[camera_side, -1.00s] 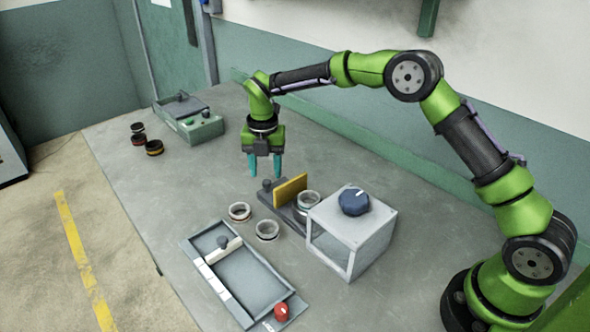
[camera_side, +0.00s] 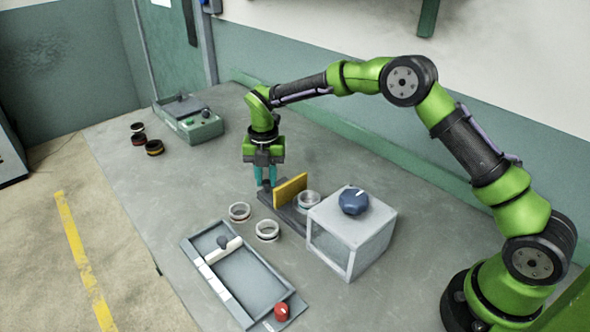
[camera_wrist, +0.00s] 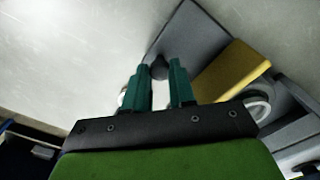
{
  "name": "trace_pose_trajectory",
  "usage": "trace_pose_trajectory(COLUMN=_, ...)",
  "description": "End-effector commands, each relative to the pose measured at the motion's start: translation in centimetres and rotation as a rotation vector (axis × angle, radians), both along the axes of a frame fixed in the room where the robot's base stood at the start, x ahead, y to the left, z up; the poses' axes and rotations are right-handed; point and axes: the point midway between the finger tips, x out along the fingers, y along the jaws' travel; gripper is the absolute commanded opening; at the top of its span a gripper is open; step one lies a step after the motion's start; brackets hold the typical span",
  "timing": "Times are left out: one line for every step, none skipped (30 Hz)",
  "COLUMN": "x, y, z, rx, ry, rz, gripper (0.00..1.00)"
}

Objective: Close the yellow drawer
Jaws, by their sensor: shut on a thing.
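A small dark knob handle (camera_wrist: 159,68) stands at the outer end of the base. My gripper (camera_side: 266,184) points down at that end, with its green fingers on either side of the knob. In the wrist view the fingers (camera_wrist: 160,85) flank the knob, and the yellow panel (camera_wrist: 232,70) is to their right. The gripper is shut on the knob. A ring (camera_side: 308,200) sits on the base behind the yellow panel.
The white box (camera_side: 368,240) with a blue knob (camera_side: 354,200) stands at the base's right end. Two rings (camera_side: 239,212) lie in front. A grey tray (camera_side: 240,285) with a red knob (camera_side: 281,312) is nearer. A green-grey device (camera_side: 190,122) and several dark rings (camera_side: 154,147) are at far left.

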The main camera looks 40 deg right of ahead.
Motion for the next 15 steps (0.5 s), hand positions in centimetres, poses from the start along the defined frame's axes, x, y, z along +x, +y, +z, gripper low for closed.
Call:
trace_pose_trajectory(x=0.0, y=0.0, z=0.1, rx=0.001, ry=-0.001, rz=0.000, gripper=0.00)
trace_pose_trajectory(x=0.0, y=0.0, z=0.1, rx=0.000, ry=0.000, rz=0.000, gripper=0.00)
trace_pose_trajectory(x=0.0, y=0.0, z=0.1, rx=0.001, ry=-0.001, rz=0.000, gripper=0.00)
trace_pose_trajectory(x=0.0, y=0.0, z=0.1, rx=0.001, ry=-0.001, rz=0.000, gripper=0.00)
trace_pose_trajectory(x=0.0, y=0.0, z=0.1, rx=0.001, ry=-0.001, rz=0.000, gripper=0.00)
trace_pose_trajectory(x=-0.2, y=0.0, z=0.1, rx=0.000, ry=0.000, rz=0.000, gripper=0.00)
trace_pose_trajectory(x=-0.3, y=0.0, z=0.1, rx=0.000, ry=0.000, rz=0.001, gripper=0.00)
trace_pose_trajectory(x=-0.5, y=0.0, z=0.2, rx=0.000, ry=0.000, rz=0.000, gripper=0.00)
trace_pose_trajectory(x=-1.0, y=0.0, z=0.2, rx=0.001, ry=0.001, rz=0.000, gripper=0.00)
trace_pose_trajectory(x=-1.4, y=0.0, z=0.2, rx=0.000, ry=0.000, rz=0.000, gripper=0.00)
trace_pose_trajectory(x=-1.8, y=0.0, z=0.2, rx=0.001, ry=0.001, rz=0.001, gripper=0.00)
trace_pose_trajectory(x=-2.4, y=0.0, z=0.2, rx=0.001, ry=0.001, rz=0.001, gripper=0.00)
trace_pose_trajectory(x=-3.0, y=0.0, z=0.3, rx=0.001, ry=0.001, rz=0.001, gripper=0.00)
trace_pose_trajectory(x=-3.5, y=0.0, z=0.2, rx=0.000, ry=0.000, rz=0.002, gripper=0.00)
trace_pose_trajectory(x=-4.2, y=0.0, z=0.2, rx=0.000, ry=0.000, rz=0.001, gripper=0.00)
